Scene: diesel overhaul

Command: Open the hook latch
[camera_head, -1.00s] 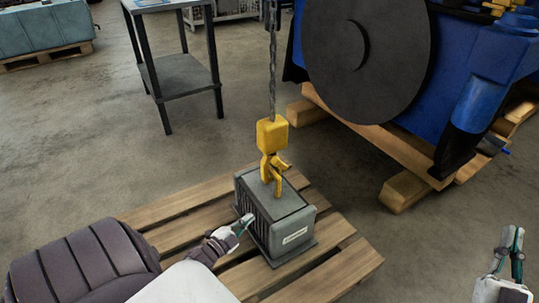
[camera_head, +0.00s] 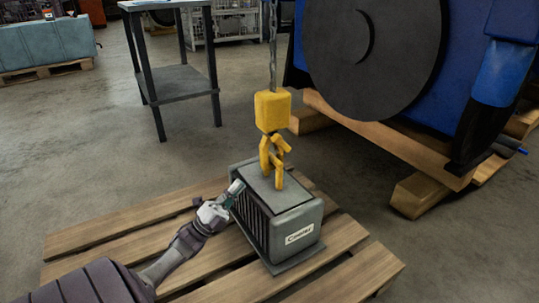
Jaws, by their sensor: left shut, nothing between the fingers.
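A yellow hook (camera_head: 274,158) hangs under a yellow block (camera_head: 272,110) on a chain (camera_head: 272,35). The hook's tip is just over or touching the top of a grey finned box (camera_head: 277,213); I cannot tell which. The hook's latch is too small to make out clearly. My left gripper (camera_head: 236,187) is shut and empty. It is at the upper left edge of the grey box, to the left of and below the hook, apart from the hook. My right gripper is out of view.
The grey box stands on a wooden pallet (camera_head: 128,232). A large blue engine (camera_head: 475,60) with a dark disc (camera_head: 372,55) rests on wooden beams (camera_head: 420,193) at the right. A dark metal table (camera_head: 182,85) stands behind. Bare floor lies between.

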